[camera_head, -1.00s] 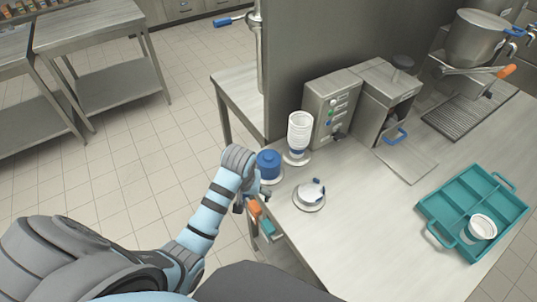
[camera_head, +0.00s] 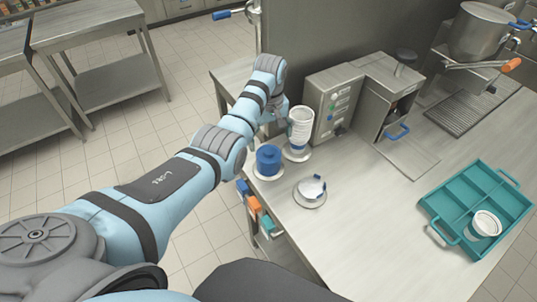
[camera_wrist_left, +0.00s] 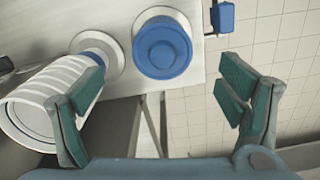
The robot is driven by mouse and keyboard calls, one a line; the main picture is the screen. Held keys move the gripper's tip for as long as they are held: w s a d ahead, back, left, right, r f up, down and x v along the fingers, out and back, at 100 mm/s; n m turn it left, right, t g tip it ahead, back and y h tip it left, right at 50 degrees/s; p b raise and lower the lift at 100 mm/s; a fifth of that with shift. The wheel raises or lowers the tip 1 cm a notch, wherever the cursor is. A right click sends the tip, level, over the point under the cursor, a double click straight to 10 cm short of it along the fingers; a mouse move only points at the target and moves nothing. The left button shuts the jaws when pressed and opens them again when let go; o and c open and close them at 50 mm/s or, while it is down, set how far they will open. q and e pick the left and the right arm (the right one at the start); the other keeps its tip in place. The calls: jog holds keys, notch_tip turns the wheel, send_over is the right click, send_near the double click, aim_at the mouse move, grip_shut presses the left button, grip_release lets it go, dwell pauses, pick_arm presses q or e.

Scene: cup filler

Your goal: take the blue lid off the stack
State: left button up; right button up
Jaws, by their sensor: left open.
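The stack of blue lids (camera_head: 268,161) sits on a round white base at the table's left edge. In the left wrist view the top blue lid (camera_wrist_left: 162,47) appears from above, beyond and between my fingertips. My left gripper (camera_head: 277,112) is behind the lid stack, beside the white cups, and partly hidden by its own wrist in the head view. In the left wrist view the gripper (camera_wrist_left: 163,88) is open and empty. Its left finger overlaps the stack of white cups (camera_wrist_left: 55,92); I cannot tell if they touch. My right gripper is not in view.
The white cup stack (camera_head: 300,127) stands close to the lids, in front of a steel machine (camera_head: 334,100). A small lidded item (camera_head: 311,189) sits nearer. A teal tray (camera_head: 441,233) holding a cup is at right. The table's middle is clear.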

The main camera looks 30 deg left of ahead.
aim_at(269, 153)
pick_arm(q)
jog(key=f, duration=0.5)
jog(key=shift+s+f+b, duration=0.2)
jog(key=shift+b, duration=0.1)
jog(key=c, duration=0.8)
jog(key=shift+c, duration=0.6)
jog(key=shift+s, duration=0.15)
jog(key=shift+c, duration=1.1)
